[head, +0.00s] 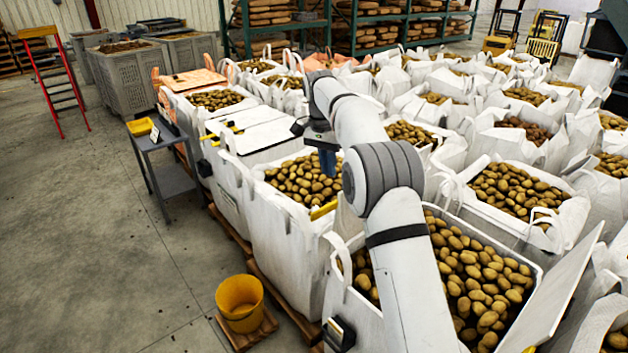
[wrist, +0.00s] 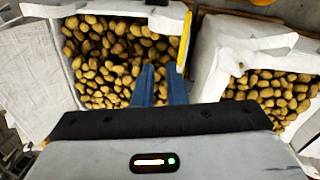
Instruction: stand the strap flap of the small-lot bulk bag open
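A white bulk bag (head: 282,230) full of potatoes stands in the front row, its top uncovered. It also shows in the wrist view (wrist: 58,60). A yellow strip (head: 323,210) runs along its near edge and shows upright in the wrist view (wrist: 186,42). A flat white panel (head: 275,133) lies behind the bag's opening; I cannot tell which bag it belongs to. My gripper (head: 328,165) points down over the potatoes. Its blue fingers (wrist: 161,72) stand slightly apart with nothing between them. I see no label marking the small-lot bag.
A nearer potato bag (head: 337,290) has a stiff white panel (head: 565,290) raised at its right. Many filled bags crowd the right. A yellow bucket (head: 240,303) and a grey cart (head: 165,165) stand on the left. The floor on the left is mostly clear.

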